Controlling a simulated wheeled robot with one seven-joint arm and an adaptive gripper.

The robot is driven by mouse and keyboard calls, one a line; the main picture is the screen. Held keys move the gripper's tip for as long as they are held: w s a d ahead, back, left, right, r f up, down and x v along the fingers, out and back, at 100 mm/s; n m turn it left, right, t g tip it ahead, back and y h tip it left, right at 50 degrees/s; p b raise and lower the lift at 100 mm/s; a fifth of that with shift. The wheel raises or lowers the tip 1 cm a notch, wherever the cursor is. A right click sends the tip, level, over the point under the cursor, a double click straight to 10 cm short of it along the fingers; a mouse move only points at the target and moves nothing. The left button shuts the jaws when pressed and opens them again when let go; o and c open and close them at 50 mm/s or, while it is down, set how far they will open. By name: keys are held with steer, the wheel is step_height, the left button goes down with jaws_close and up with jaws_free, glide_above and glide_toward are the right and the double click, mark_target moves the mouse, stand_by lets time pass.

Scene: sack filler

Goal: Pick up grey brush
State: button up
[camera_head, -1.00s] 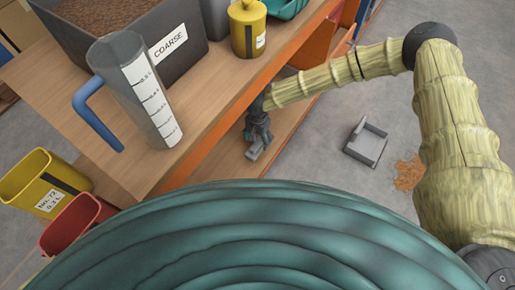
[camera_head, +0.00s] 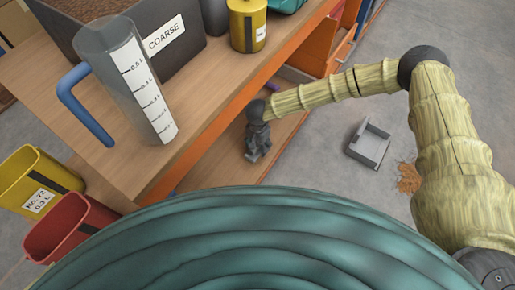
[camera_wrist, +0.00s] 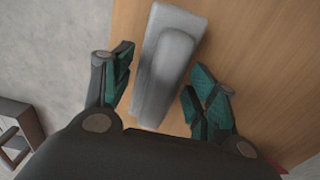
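In the wrist view the grey brush (camera_wrist: 166,66) lies on a wooden shelf board, its long body running up and slightly right. My gripper (camera_wrist: 158,88) is open, with one teal-padded finger on each side of the brush. The left finger is close to the brush's side, and a gap shows on the right. In the head view my gripper (camera_head: 257,152) points down over the lower shelf (camera_head: 286,128), and the brush cannot be made out there.
A grey dustpan (camera_head: 370,145) lies on the floor beside spilled orange-brown grains (camera_head: 408,178). The upper shelf (camera_head: 205,95) holds a measuring jug (camera_head: 130,80), a bin marked COARSE (camera_head: 150,50) and a yellow canister (camera_head: 247,25).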

steer(key=c, duration=0.7)
